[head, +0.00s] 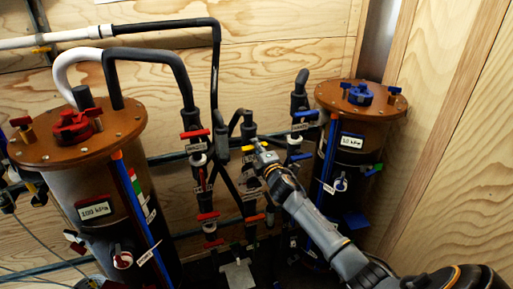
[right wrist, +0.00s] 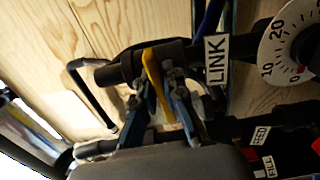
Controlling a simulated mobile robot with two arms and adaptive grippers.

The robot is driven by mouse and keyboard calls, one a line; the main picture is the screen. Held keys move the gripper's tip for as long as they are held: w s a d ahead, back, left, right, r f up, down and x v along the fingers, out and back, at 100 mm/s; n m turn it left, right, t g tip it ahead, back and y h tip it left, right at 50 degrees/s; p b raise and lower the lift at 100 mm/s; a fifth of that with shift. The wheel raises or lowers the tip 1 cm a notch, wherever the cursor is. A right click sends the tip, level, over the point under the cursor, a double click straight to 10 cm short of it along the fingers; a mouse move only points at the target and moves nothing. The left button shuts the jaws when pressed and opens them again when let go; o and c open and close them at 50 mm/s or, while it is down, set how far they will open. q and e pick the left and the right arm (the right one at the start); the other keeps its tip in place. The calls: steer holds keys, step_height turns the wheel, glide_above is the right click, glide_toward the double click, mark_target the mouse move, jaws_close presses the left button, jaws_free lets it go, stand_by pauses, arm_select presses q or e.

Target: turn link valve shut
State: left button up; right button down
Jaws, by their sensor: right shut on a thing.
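The link valve has a yellow handle (right wrist: 153,72) on a dark horizontal pipe, beside a white LINK label (right wrist: 216,60) in the right wrist view. My right gripper (right wrist: 160,92) has its fingers on either side of the yellow handle and is shut on it. In the head view my right gripper (head: 262,155) reaches in from the lower right to the pipes between the two filter tanks. It hides most of the link valve there. My left gripper is in neither view.
A brown-topped tank with a red cap (head: 72,127) stands left, and one with a blue cap (head: 361,95) stands right. Red-handled valves (head: 195,134) and a blue-handled valve (head: 305,114) sit close around the gripper. A round dial (right wrist: 290,45) is right of the LINK label.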

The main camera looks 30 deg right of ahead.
steer(key=shift+m, duration=0.4)
steer(key=c, duration=1.4)
jaws_free()
steer(key=v, duration=1.2)
